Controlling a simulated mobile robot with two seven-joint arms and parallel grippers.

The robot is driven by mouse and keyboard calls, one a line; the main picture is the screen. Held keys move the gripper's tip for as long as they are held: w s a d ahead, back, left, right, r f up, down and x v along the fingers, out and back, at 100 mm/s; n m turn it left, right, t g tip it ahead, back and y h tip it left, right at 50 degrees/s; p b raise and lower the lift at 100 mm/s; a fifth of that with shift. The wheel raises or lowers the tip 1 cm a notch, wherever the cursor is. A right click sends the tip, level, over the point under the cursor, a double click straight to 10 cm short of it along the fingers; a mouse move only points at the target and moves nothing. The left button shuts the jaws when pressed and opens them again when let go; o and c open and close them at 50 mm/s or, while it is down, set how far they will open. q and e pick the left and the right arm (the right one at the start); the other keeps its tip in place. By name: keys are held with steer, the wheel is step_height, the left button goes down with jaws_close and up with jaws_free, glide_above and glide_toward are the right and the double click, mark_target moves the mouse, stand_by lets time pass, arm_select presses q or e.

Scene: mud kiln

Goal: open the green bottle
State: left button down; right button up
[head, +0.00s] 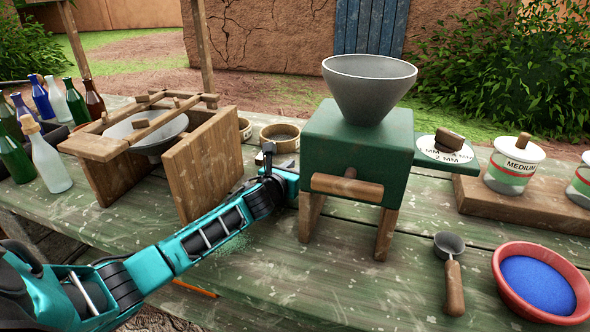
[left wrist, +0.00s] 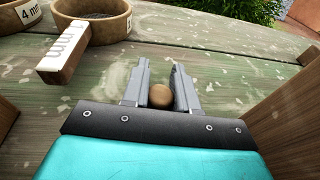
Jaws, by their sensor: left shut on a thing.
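Green bottles stand in the group at the left of the head view: one green bottle (head: 14,158) at the front left edge and another green bottle (head: 76,104) farther back. I cannot tell from here whether the front one has a stopper. My left gripper (head: 267,152) is well right of the bottles, between the wooden frame and the green mill. In the left wrist view the left gripper (left wrist: 160,88) is shut on a small round brown cork-like thing (left wrist: 161,96), seen end-on. My right gripper is not in view.
A wooden frame (head: 205,165) with a metal bowl stands left of my left gripper. The green mill (head: 345,150) stands right of it. Round sieves (head: 281,138) lie behind. A scoop (head: 453,280) and a red bowl (head: 505,285) of blue powder are at the right. The front middle table is mostly clear.

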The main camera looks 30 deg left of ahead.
arm_select(q)
steer(key=shift+s+f, duration=0.2)
steer(key=shift+f, duration=0.4)
steer(key=c, duration=0.9)
jaws_free()
steer(key=shift+d+f, duration=0.1)
steer(key=shift+f, duration=0.1)
steer(key=shift+r, duration=0.25)
steer(key=p+v, duration=0.1)
steer(key=v, duration=0.3)
steer(key=r+v, duration=0.1)
steer(key=v, duration=0.3)
steer(key=p+v, duration=0.1)
steer(key=v, duration=0.3)
steer(key=shift+w+r+p, duration=0.15)
steer(key=shift+w+p, duration=0.05)
steer(key=shift+p, duration=0.1)
steer(key=shift+s, duration=0.1)
